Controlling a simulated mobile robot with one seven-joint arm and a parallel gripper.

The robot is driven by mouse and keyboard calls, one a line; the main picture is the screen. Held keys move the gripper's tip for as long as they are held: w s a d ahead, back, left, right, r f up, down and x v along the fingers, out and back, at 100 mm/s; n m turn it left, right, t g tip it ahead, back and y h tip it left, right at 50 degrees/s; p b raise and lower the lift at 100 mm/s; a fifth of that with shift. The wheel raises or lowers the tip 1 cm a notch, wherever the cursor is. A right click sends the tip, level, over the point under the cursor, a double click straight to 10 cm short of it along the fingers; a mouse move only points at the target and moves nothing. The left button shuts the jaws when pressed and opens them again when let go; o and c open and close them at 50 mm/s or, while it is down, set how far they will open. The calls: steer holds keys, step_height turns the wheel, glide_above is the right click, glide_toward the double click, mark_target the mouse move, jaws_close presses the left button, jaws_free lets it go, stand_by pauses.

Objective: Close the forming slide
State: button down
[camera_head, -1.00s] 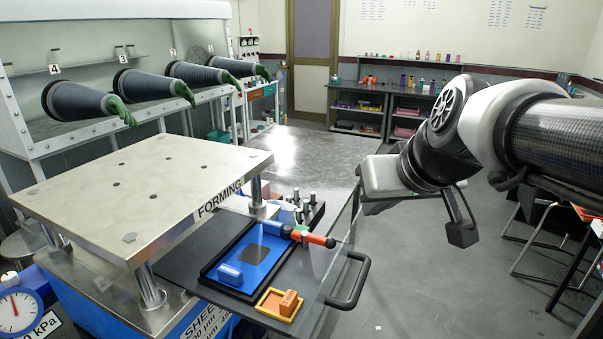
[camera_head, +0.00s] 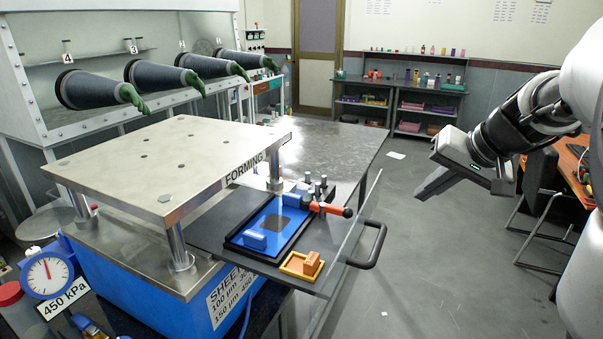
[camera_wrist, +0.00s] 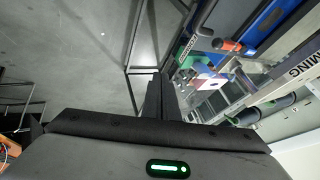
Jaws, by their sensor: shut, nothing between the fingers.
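The forming slide (camera_head: 208,222) is a dark plate pulled out from under the steel press top (camera_head: 160,160) marked FORMING. Its black bar handle (camera_head: 375,247) is at the right end, beyond a clear upright panel (camera_head: 352,232).
A small orange tray (camera_head: 286,266) with an orange block sits at the slide's near corner. Several metal posts stand behind the blue tray. A pressure gauge (camera_head: 47,273) is at the lower left. The grey floor (camera_head: 430,280) right of the handle is clear. An orange-topped desk (camera_head: 575,155) stands at the right.

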steer(key=a+r+x, duration=0.1)
steer(key=a+x, duration=0.1)
steer(key=x, duration=1)
steer(key=shift+w+a, duration=0.2)
steer(key=w+a+p, duration=0.2)
steer(key=w+a, duration=0.2)
steer(key=a, duration=0.4)
steer(key=w+a+p, duration=0.2)
steer(key=w+a, duration=0.3)
steer(key=a, duration=0.3)
